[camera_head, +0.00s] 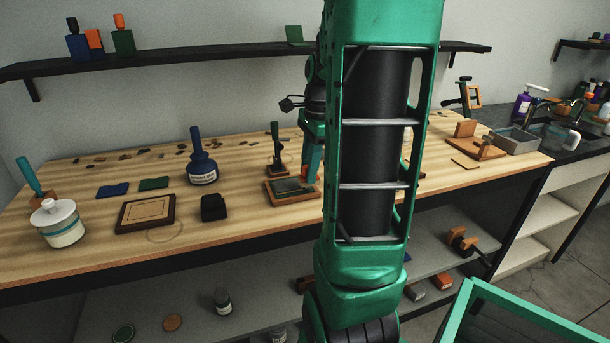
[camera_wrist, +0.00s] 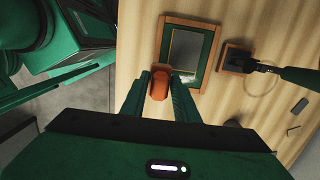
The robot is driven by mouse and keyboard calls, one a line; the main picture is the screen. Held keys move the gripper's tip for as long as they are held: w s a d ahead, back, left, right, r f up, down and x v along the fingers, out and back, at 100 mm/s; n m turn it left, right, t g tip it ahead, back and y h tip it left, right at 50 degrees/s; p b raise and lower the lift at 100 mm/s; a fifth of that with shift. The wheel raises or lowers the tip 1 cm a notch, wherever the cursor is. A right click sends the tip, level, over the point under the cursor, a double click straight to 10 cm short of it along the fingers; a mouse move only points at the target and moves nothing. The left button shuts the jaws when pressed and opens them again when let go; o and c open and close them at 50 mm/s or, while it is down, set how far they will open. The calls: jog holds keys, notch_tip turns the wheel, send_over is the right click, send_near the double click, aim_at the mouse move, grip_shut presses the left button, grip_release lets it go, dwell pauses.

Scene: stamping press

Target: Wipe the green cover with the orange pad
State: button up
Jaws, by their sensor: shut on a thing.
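The green cover (camera_wrist: 200,35) is a green panel with a grey inner rectangle, set in a wooden frame (camera_wrist: 168,46). In the head view, the cover (camera_head: 290,187) lies flat on the bench, left of my arm. My gripper (camera_wrist: 159,80) is shut on the orange pad (camera_wrist: 159,88), which sits between its fingertips. In the wrist view the pad is at the frame's lower left corner; I cannot tell whether it touches. In the head view my gripper (camera_head: 309,172) is low over the cover's right end, partly hidden by my arm, with a bit of orange showing.
A small press with an upright handle (camera_head: 275,148) stands just behind the cover. A black block (camera_head: 213,207), a blue bottle (camera_head: 201,165) and a wooden-framed pad (camera_head: 146,214) are to the left. A white jar (camera_head: 57,223) stands far left. Bare bench lies in front of the cover.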

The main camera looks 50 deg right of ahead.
jog(key=shift+r, duration=1.95)
jog(key=shift+r, duration=0.15)
jog(key=shift+r, duration=1.35)
